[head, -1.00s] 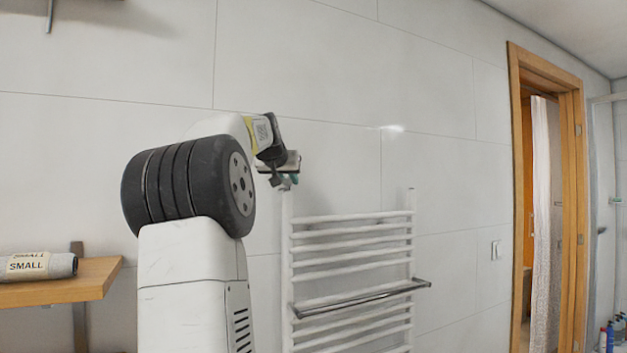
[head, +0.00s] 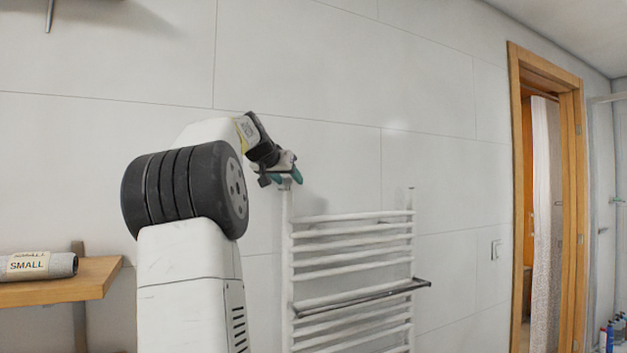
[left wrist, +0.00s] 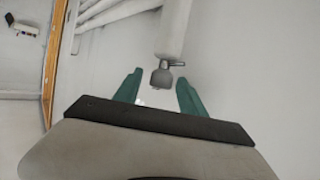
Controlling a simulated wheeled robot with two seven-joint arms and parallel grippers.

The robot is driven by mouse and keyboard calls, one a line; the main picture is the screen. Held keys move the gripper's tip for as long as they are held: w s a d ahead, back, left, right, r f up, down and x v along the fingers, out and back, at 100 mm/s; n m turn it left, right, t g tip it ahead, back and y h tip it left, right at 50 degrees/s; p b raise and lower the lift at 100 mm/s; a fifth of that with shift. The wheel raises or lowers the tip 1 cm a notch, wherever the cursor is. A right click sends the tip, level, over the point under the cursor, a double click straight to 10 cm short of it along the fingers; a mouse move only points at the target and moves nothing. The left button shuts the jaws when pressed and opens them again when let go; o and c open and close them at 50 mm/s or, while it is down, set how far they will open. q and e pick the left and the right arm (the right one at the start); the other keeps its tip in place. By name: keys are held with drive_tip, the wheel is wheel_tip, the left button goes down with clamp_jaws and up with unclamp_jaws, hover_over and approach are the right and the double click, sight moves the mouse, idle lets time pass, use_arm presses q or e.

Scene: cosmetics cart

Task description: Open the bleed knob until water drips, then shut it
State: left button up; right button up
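The white towel radiator (head: 352,299) hangs on the tiled wall. Its left upright post ends just under my left gripper (head: 281,179) in the head view. In the left wrist view, the grey bleed knob (left wrist: 162,77) sits on the end of the post (left wrist: 174,30), with a small side stub. The teal fingers of my left gripper (left wrist: 159,82) are spread with a gap on both sides of the knob, so it is open and apart from it. The knob is largely hidden by the gripper in the head view. No water drip can be made out. My right gripper is not in view.
A wooden shelf (head: 60,291) with a rolled grey towel (head: 38,265) is at the lower left. A dark rail (head: 362,297) crosses the radiator's front. A wooden door frame (head: 572,200) stands at the right. The wall above the radiator is bare.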

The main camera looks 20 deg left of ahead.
use_arm(q)
drive_tip(key=v, duration=0.7)
drive_tip(key=shift+s, duration=0.4)
drive_tip(key=shift+r, duration=0.15)
drive_tip(key=s+d+f+g+h, duration=0.2)
drive_tip(key=s+d+f, duration=0.2)
drive_tip(key=d+f, duration=0.5)
drive_tip(key=s+d+f+g, duration=0.2)
drive_tip(key=s+d+f, duration=0.7)
drive_tip(key=s+f, duration=0.3)
drive_tip(key=s+d+f+m+g+h, duration=0.1)
drive_tip(key=s+d+f+g, duration=0.2)
drive_tip(key=s+d+f, duration=0.6)
drive_tip(key=s+f, duration=0.3)
drive_tip(key=f, duration=0.2)
drive_tip(key=shift+d+f, duration=0.15)
drive_tip(key=shift+d, duration=0.05)
